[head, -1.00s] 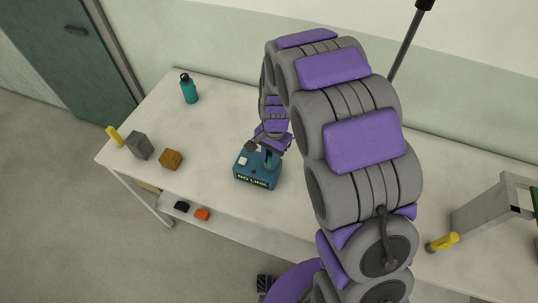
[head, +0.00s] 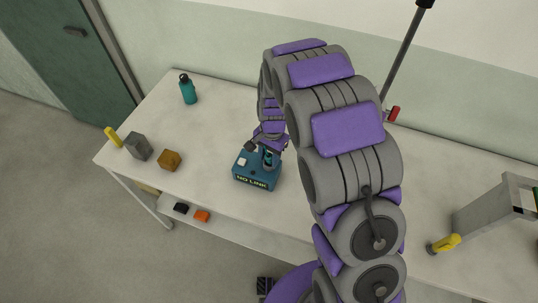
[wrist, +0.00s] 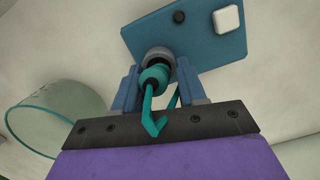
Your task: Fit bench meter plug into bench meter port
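The bench meter (head: 245,179) is a blue box on the white bench, and its front display reads NO LINK. In the wrist view its blue top (wrist: 205,40) is close beyond my gripper. My gripper (wrist: 157,75) has blue fingers, closed around the teal bench meter plug (wrist: 153,78) with its teal cord. A grey ring, seemingly the bench meter port (wrist: 157,53), shows just beyond the plug on the box top. The plug is lined up near the ring, but I cannot tell whether it is inside. In the head view my gripper (head: 268,157) is over the box's right part.
A teal bottle (head: 188,92), grey block (head: 138,147), brown block (head: 170,160) and yellow item (head: 113,137) stand left. A grey frame (head: 490,210) stands right. A glass vessel (wrist: 55,128) shows in the wrist view.

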